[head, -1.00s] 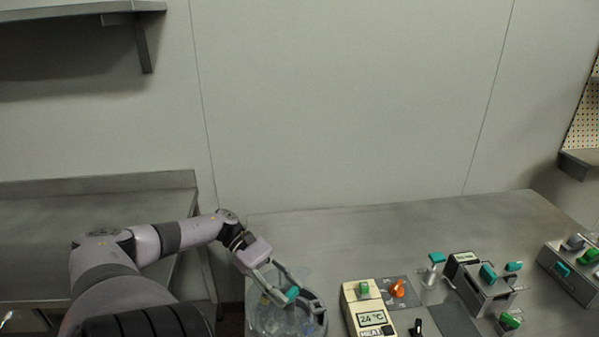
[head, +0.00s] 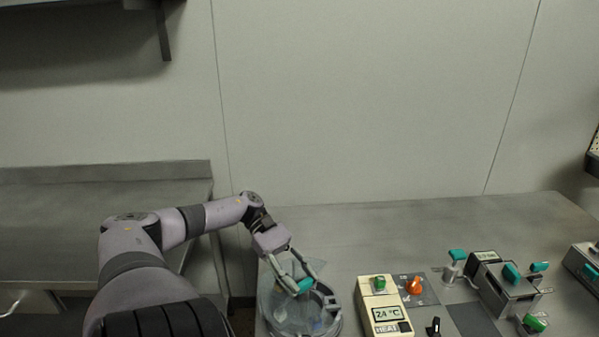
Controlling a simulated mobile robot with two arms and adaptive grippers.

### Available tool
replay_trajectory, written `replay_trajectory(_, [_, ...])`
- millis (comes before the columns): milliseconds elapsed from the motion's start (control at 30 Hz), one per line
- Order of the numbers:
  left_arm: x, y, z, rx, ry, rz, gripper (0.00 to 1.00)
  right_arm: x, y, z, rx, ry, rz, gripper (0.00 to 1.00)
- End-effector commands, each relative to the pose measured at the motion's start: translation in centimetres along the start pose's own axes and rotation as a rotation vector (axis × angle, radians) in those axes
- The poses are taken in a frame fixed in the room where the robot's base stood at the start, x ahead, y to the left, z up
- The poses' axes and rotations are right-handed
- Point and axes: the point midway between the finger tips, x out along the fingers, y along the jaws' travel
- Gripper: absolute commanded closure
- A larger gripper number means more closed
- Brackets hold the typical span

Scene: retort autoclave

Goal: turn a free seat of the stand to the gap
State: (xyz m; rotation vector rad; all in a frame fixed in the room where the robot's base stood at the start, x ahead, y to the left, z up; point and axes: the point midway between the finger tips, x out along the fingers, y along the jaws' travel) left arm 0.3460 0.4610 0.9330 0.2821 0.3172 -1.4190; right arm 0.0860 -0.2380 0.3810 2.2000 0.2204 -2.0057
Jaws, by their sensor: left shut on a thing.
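The stand (head: 334,312) is a round grey and clear unit at the front left of the steel table, cut off a little by the lower picture edge. My left gripper (head: 303,284) reaches down over it and is shut on a teal grip (head: 305,285) at the stand's top. The seats and the gap are too small and too covered by the gripper to tell apart. My right gripper is not in view.
Right of the stand is a cream heater box (head: 387,315) reading about 24 °C, with a green button. Beside it are an orange knob (head: 414,285) and several teal-handled fixtures (head: 509,290). The table's back strip (head: 400,225) is clear.

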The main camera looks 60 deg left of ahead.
Motion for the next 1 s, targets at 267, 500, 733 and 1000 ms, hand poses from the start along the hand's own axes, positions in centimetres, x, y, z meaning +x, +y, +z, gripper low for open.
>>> replay_trajectory(267, [0.1, -0.3, -0.7, -0.009, 0.013, -0.003, 0.47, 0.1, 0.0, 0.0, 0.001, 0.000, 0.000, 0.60])
replay_trajectory(500, [0.1, -0.2, -0.6, -0.009, 0.012, -0.003, 0.42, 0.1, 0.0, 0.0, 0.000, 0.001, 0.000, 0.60])
replay_trajectory(733, [-0.3, -0.2, -0.6, -0.008, 0.013, -0.002, 0.42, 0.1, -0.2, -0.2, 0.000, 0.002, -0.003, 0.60])
replay_trajectory(1000, [-4.0, 0.0, -0.2, -0.004, 0.011, 0.002, 0.42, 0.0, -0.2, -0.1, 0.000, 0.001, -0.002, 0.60])
